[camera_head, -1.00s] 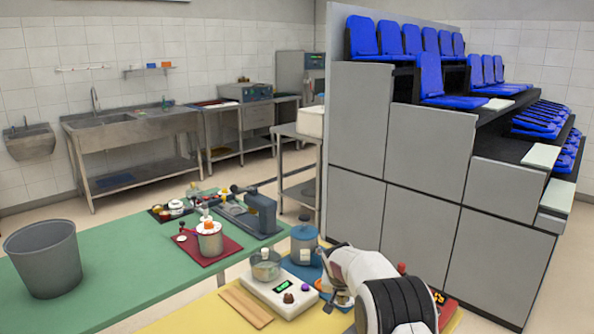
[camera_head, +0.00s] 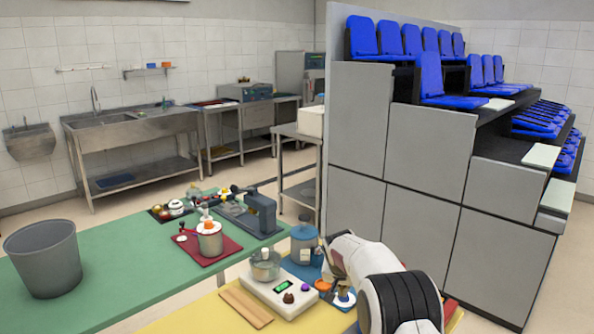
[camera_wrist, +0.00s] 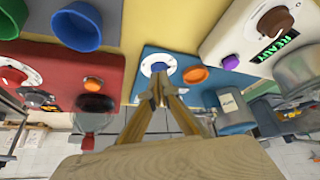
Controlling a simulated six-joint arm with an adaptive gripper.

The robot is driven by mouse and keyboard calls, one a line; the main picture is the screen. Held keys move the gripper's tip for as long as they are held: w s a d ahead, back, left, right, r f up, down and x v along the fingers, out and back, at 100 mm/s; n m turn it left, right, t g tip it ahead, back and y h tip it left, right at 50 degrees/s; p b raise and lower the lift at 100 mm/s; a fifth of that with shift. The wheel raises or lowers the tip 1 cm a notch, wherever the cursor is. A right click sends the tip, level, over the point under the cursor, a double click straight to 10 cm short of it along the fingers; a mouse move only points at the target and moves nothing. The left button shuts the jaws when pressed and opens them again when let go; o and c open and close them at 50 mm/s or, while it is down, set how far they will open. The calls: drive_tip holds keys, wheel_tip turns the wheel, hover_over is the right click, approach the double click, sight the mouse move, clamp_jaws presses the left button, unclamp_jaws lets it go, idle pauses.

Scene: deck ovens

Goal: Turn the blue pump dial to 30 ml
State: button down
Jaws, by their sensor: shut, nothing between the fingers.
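The blue pump dial (camera_wrist: 158,66) has a white round scale plate and sits on a blue base (camera_wrist: 190,82) in the wrist view. In the head view the dial (camera_head: 343,297) shows just below my arm. My gripper (camera_wrist: 156,92) is shut and empty, its tan fingertips right at the near edge of the dial. I cannot tell whether they touch it. The fingers partly cover the dial, and its scale marks and pointer setting are too small to read. A grey-blue jar with a label (camera_wrist: 236,108) stands on the same base; it also shows in the head view (camera_head: 305,246).
A red unit (camera_wrist: 85,72) with dials lies left in the wrist view, and a white unit (camera_wrist: 240,38) with a "READY" display lies right.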

drive_tip(key=shift+r, duration=1.2)
drive_tip(key=shift+n+g, duration=0.7)
drive_tip(key=s+f, duration=0.4)
drive_tip(key=s, duration=0.4)
drive_tip(key=shift+g, duration=0.4)
drive_tip(key=s+d+r, duration=0.1)
drive_tip(key=s+r, duration=0.6)
drive_tip(key=s, duration=0.9)
drive_tip(key=s+d+r+n+t+y, duration=0.1)
drive_tip(key=s+r, duration=0.7)
drive_tip(key=s, duration=0.8)
drive_tip(key=s+d+r+t, duration=0.1)
drive_tip(key=s+r, duration=0.6)
drive_tip(key=s, duration=0.9)
drive_tip(key=shift+d+r+n+y, duration=0.25)
drive_tip(key=shift+r+n+y, duration=0.05)
